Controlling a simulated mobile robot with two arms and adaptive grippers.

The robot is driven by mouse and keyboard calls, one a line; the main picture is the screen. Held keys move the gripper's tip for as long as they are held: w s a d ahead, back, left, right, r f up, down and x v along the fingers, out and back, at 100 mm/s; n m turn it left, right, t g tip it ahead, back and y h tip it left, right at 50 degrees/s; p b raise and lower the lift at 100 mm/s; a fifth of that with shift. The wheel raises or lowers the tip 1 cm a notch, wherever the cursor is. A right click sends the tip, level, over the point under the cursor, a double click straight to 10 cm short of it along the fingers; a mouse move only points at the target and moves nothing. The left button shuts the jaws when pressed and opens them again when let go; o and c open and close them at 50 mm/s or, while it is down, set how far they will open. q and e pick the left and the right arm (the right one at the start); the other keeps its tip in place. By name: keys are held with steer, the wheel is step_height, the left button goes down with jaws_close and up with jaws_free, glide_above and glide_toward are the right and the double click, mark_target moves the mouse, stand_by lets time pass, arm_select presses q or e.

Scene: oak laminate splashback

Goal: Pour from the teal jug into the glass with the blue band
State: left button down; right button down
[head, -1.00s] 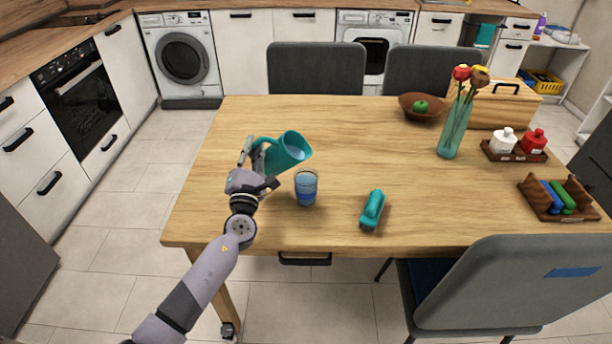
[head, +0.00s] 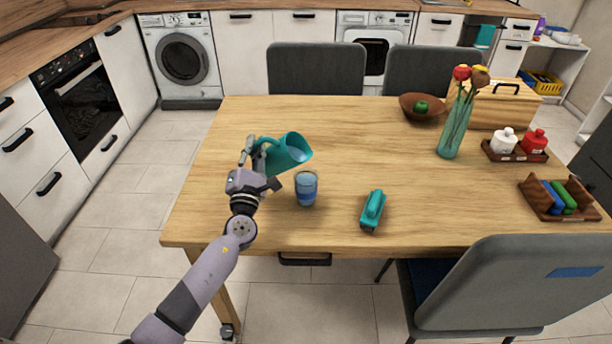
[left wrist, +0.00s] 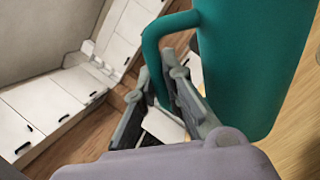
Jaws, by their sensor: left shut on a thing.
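The teal jug (head: 287,152) is held above the table, tilted with its mouth to the right and a pale blue liquid showing inside. My left gripper (head: 258,160) is shut on its handle; in the left wrist view the fingers (left wrist: 165,100) close around the handle of the jug (left wrist: 250,60). The glass with the blue band (head: 306,190) stands upright on the table, just in front of and below the jug's mouth, apart from it. Its contents are hard to tell from the band. My right gripper is not in view.
A teal-topped brush-like object (head: 373,208) lies right of the glass on the wooden table (head: 340,130). Farther right are a vase with flowers (head: 455,130), a bowl (head: 410,108), a tray with jars (head: 512,154) and a wooden holder (head: 548,212). The table's middle is clear.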

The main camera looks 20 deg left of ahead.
arm_select(q)
steer(key=shift+d+r+m+t+b, duration=0.3)
steer(key=shift+m+b, duration=0.2)
steer(key=shift+m, duration=0.4)
stand_by(1.6)
steer(key=n+p, duration=0.1)
steer(key=n, duration=0.1)
steer(key=a+n+g+y+p, duration=0.1)
steer(key=n+p, duration=0.1)
steer(key=shift+a, duration=0.2)
steer(key=shift+a+f+n+b, duration=0.1)
steer(key=shift+f+n+b, duration=0.25)
steer(key=shift+f, duration=0.1)
steer(key=shift+a+f, duration=0.1)
steer(key=shift+f, duration=0.25)
steer(key=shift+w+a+f+n+g+b, duration=0.1)
steer(key=shift+a+f+n+g, duration=0.55)
steer(key=shift+f+n, duration=0.7)
steer(key=shift+w+a+f+n+g+b, duration=0.1)
steer(key=shift+a+f+n+g, duration=0.65)
steer(key=shift+f, duration=0.75)
steer(key=shift+a+f+n+g+b, duration=0.1)
steer(key=shift+a+f+n+g, duration=0.5)
steer(key=shift+f+n, duration=0.85)
steer(key=shift+a, duration=0.15)
steer(key=shift+r, duration=0.1)
